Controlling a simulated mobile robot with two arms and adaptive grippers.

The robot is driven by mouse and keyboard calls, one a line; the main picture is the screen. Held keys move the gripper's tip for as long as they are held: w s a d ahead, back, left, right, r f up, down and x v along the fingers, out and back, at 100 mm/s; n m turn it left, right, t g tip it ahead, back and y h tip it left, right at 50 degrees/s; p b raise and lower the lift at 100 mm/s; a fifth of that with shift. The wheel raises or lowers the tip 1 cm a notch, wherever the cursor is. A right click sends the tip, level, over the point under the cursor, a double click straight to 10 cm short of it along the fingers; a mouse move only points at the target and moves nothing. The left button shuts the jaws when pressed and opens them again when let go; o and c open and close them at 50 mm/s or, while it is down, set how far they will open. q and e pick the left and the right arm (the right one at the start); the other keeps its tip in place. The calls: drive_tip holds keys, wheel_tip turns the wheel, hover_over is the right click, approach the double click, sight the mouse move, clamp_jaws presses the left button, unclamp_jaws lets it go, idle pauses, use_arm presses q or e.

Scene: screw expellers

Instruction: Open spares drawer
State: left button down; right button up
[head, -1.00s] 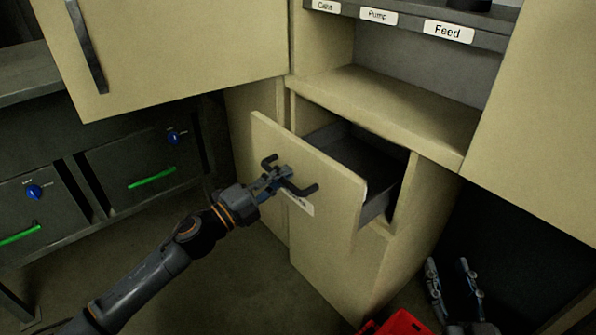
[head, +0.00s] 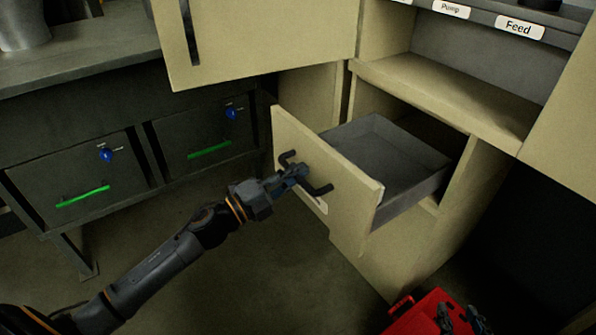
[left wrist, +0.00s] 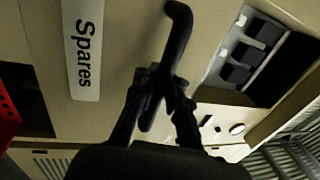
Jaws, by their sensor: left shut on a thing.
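The spares drawer (head: 325,168) is pulled well out of the beige cabinet, and its grey inside looks empty where I can see it. Its front has a black bar handle (head: 318,188), and the white "Spares" label (left wrist: 84,45) shows in the left wrist view. My left gripper (head: 296,174) is shut on the handle, which also crosses between its fingers in the left wrist view (left wrist: 178,40). My right gripper (head: 460,322) is low at the bottom edge of the head view, over the red box, away from the drawer. Its fingers appear spread apart.
A red box (head: 432,312) is on the floor at the lower right. Dark drawers with green handles (head: 83,196) stand at the left. An upper cabinet door (head: 260,40) hangs above the drawer. Floor in front of the drawer is clear.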

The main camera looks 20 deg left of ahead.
use_arm(q)
drive_tip(key=shift+d+f, duration=0.1)
drive_tip(key=shift+f, duration=0.1)
drive_tip(key=c, duration=1.4)
unclamp_jaws()
drive_tip(key=shift+o, duration=0.2)
drive_tip(key=shift+r, duration=0.1)
drive_tip(key=v, duration=1.2)
